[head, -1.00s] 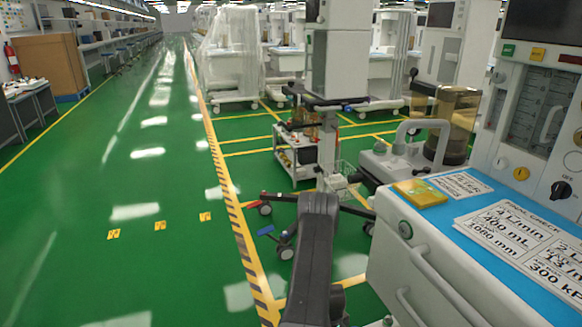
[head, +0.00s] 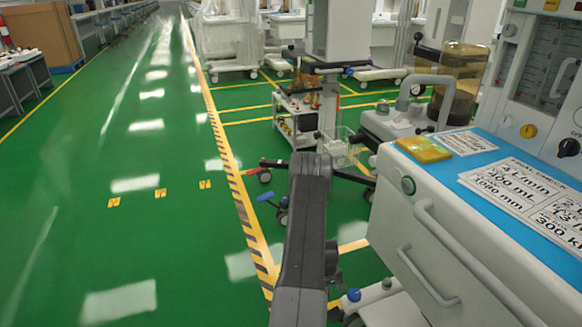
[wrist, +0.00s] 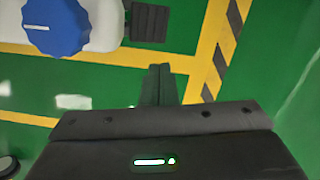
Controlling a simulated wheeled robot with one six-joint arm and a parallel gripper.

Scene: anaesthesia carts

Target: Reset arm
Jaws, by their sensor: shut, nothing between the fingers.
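My arm (head: 306,230) rises from the bottom middle of the head view, in front of the cart's left side. The head view hides its end. In the wrist view my gripper (wrist: 159,70) points down over the green floor, its two dark fingers together and empty. A blue knob (wrist: 55,24) on a white base lies at the upper left of that view, apart from the fingers. The anaesthesia cart (head: 470,235) stands at the right, with a blue top, printed cards (head: 525,185) and a yellow pad (head: 424,149).
A white trolley (head: 297,122) and a wheeled stand stand beyond my arm. A yellow-black floor stripe (head: 238,200) runs along the left. The green aisle (head: 110,215) left of it is open. The cart's drawer handles (head: 425,275) jut toward my arm.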

